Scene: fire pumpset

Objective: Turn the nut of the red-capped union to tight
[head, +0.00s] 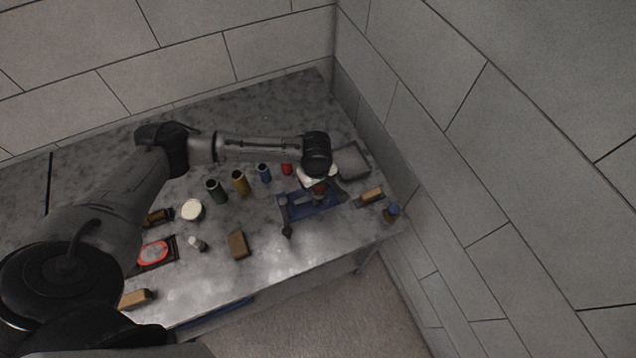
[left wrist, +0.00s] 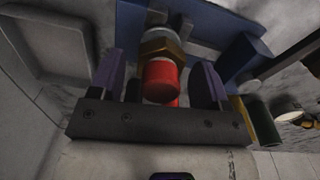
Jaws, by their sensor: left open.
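The union shows in the left wrist view with a red cap (left wrist: 160,80) and a brass hex nut (left wrist: 162,47) just beyond it. It sits on a blue stand (left wrist: 215,30), which also shows in the head view (head: 308,208). My left gripper (left wrist: 158,84) is open, with one purple-grey finger on each side of the red cap and gaps between. The nut lies near the fingertips, and I see no contact with it. In the head view my left gripper (head: 318,180) is over the stand and hides most of the union. My right gripper is not in view.
A grey tray (head: 352,162) stands behind the stand. Green (head: 215,190), yellow (head: 240,181) and blue (head: 264,172) cylinders stand to its left. A wooden block (head: 371,195) and a blue-capped item (head: 392,212) lie to the right. Tiled walls border the bench.

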